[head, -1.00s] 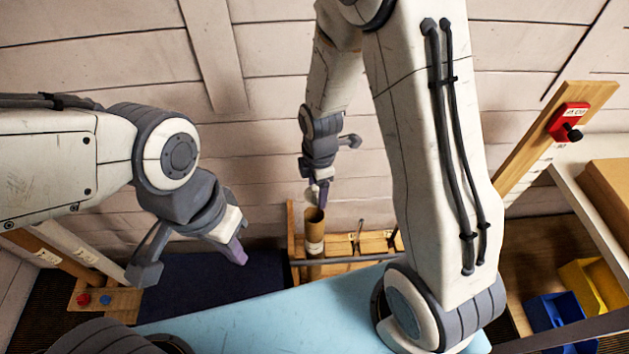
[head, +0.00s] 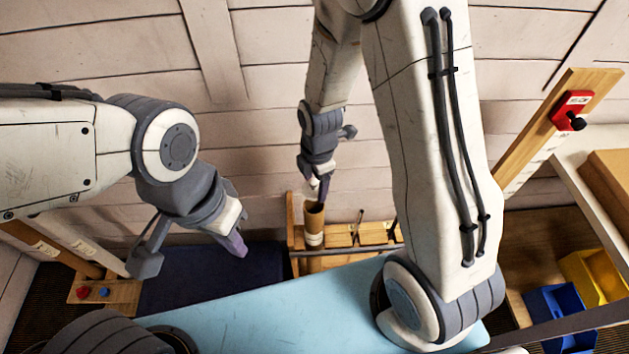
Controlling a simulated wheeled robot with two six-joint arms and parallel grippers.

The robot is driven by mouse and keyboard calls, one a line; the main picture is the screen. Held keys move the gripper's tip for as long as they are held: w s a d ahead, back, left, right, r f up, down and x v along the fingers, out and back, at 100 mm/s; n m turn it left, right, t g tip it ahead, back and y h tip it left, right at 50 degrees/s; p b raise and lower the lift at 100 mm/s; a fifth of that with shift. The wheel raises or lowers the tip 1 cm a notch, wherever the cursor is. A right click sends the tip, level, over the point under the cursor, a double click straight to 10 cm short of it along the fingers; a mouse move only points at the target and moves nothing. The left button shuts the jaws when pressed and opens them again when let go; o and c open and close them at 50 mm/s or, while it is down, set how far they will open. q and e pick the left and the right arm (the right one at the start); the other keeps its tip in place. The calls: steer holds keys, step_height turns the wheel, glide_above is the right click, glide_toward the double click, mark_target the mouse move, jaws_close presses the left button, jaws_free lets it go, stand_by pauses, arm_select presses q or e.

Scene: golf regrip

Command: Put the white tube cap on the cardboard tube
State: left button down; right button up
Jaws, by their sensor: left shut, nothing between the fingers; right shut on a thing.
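The brown cardboard tube (head: 314,226) stands upright in a wooden rack, its open top facing up. My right gripper (head: 319,193) is directly above the tube's mouth, pointing down and close to the rim. It is shut on a small pale piece at its fingertips, which looks like the white tube cap (head: 311,187); the fingers hide much of it. I cannot tell whether the cap touches the rim. My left gripper (head: 236,244) is shut and empty, to the left of the tube, over the dark blue mat.
The wooden rack (head: 345,263) has several slots right of the tube. A dark blue mat (head: 195,280) lies left of it. Blue (head: 558,312) and yellow (head: 597,277) bins stand at the right. A red device (head: 570,110) hangs on a slanted wooden post.

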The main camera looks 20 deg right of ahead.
steer(key=shift+f+b, duration=2.4)
steer(key=shift+f, duration=0.95)
steer(key=shift+f, duration=0.35)
steer(key=o, duration=0.9)
steer(key=shift+r, duration=0.1)
steer(key=r, duration=1)
steer(key=shift+s+d+r, duration=0.1)
steer(key=shift+s+r, duration=0.1)
steer(key=shift+s, duration=0.15)
